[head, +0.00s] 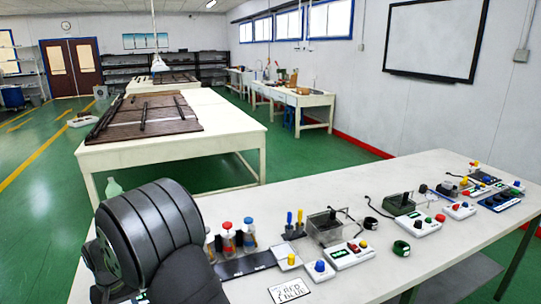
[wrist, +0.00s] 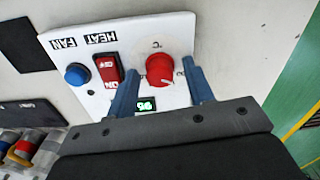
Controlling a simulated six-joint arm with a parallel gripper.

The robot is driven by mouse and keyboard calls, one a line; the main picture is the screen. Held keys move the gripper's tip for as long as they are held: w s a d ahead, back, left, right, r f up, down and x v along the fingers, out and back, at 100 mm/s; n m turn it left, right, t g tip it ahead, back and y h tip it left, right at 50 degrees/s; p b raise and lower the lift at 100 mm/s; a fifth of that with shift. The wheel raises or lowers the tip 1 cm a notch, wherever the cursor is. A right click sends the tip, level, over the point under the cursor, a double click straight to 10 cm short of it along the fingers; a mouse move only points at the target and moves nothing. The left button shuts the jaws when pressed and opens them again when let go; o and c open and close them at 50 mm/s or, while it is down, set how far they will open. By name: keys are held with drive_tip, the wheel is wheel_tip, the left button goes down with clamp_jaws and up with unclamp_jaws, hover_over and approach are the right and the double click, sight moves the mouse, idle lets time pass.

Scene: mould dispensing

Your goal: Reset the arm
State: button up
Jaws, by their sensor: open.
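In the wrist view my gripper (wrist: 159,66) is open, with its two blue fingers apart on either side of the red knob (wrist: 160,70). I cannot tell whether they touch it. The knob is on a white control panel (wrist: 135,35) with a blue button (wrist: 76,75), a red rocker switch (wrist: 106,70) and labels reading HEAT and FAN. A small lit green display (wrist: 146,104) shows between the fingers. In the head view my dark arm fills the lower left and hides the gripper and most of the panel.
Several capped bottles (head: 228,238) stand just right of my arm; some show in the wrist view (wrist: 28,145). Farther right on the white table (head: 430,172) are a clear box (head: 325,227), small button boxes and a handwritten card (head: 289,291). Another table (head: 215,112) stands behind.

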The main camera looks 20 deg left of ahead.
drive_tip(key=m, duration=0.3)
wheel_tip(320, 180, up, 11)
drive_tip(key=shift+r, duration=0.15)
idle(0.3)
